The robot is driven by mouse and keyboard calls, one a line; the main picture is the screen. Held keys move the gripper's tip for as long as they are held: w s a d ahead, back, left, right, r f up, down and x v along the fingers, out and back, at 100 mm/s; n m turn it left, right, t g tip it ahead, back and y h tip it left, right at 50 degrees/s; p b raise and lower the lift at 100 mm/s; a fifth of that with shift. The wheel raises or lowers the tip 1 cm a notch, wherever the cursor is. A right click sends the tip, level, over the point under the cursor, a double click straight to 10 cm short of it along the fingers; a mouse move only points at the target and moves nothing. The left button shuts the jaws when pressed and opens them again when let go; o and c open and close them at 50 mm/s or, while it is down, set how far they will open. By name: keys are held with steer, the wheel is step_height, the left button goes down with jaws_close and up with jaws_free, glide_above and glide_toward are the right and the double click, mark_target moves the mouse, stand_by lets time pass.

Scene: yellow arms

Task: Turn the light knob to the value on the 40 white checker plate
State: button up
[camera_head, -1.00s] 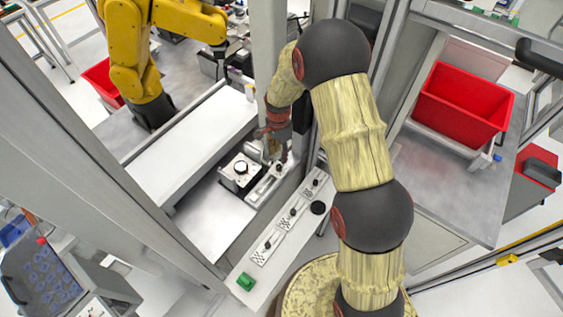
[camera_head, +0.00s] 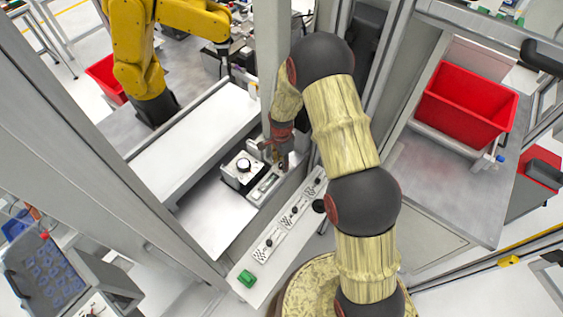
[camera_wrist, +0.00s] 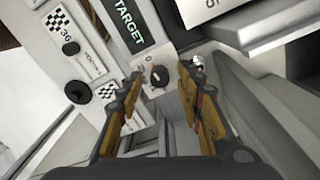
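In the wrist view, a small black knob with a pale mark (camera_wrist: 158,76) sits on a light plate between my fingertips. My gripper (camera_wrist: 161,70) is open, one finger on each side of the knob. I cannot tell whether either finger touches it. A checker plate marked 36 (camera_wrist: 58,19) is at upper left, and another checker plate (camera_wrist: 107,90) is partly hidden by my left finger. No plate reading 40 is legible.
A dark TARGET display (camera_wrist: 128,20) lies just above the knob. A strip of checker plates (camera_head: 268,243) with black knobs runs along the panel, with a green button (camera_head: 246,278) at its near end. A metal post (camera_head: 268,60) stands close behind my gripper.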

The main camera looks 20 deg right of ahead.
steer(key=shift+c, duration=0.5)
jaws_close()
steer(key=n+b, duration=0.2)
steer(key=n, duration=0.3)
steer(key=shift+w+n, duration=0.1)
steer(key=shift+n, duration=0.2)
steer(key=n+b, duration=0.1)
steer(key=n, duration=0.4)
steer(key=shift+b, duration=0.35)
steer(key=n+b, duration=0.1)
steer(key=n, duration=0.5)
steer(key=shift+n, duration=0.4)
steer(key=n+b, duration=0.1)
steer(key=n, duration=0.5)
steer(key=shift+a, duration=0.1)
steer(key=shift+r+n, duration=0.1)
steer(key=shift+n, duration=0.2)
